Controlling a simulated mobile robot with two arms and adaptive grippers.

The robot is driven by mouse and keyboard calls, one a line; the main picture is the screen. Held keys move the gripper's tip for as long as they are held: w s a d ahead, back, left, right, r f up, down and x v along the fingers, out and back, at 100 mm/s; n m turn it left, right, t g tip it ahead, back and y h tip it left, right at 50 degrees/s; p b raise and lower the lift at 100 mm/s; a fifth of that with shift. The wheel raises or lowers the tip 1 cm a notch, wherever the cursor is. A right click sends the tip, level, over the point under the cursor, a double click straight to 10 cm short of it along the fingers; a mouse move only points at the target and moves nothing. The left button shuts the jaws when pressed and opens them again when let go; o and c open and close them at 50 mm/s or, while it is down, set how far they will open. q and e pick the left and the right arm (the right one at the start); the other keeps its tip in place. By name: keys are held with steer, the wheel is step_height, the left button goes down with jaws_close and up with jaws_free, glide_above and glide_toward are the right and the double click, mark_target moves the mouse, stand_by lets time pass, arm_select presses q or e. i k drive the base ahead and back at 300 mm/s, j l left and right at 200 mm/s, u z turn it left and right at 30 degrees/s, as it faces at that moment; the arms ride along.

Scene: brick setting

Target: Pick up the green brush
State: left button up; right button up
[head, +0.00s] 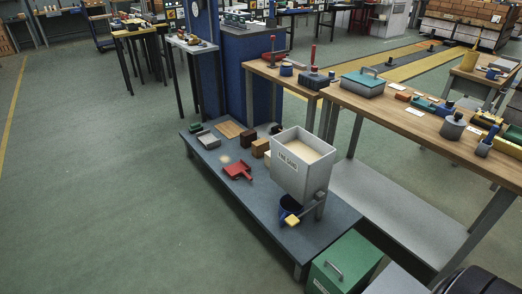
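A small green item (195,127), which may be the green brush, lies at the far left corner of the low dark platform (222,172). It is too small for me to make out bristles or a handle. A grey tray or pan-like piece (208,140) lies just in front of it. Neither of my grippers shows in the head view.
A green box (345,262) stands at the platform's front right. Wooden workbenches (345,97) line the right. The floor at left is clear.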

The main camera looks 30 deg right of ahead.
mark_target(196, 127)
steer(key=i+z, duration=0.3)
steer(key=z, duration=0.15)
steer(key=i+j+z, duration=0.1)
steer(key=i+z, duration=0.15)
steer(key=z, duration=0.15)
steer(key=i+j+z, duration=0.15)
steer(key=i+z, duration=0.15)
steer(key=z, duration=0.15)
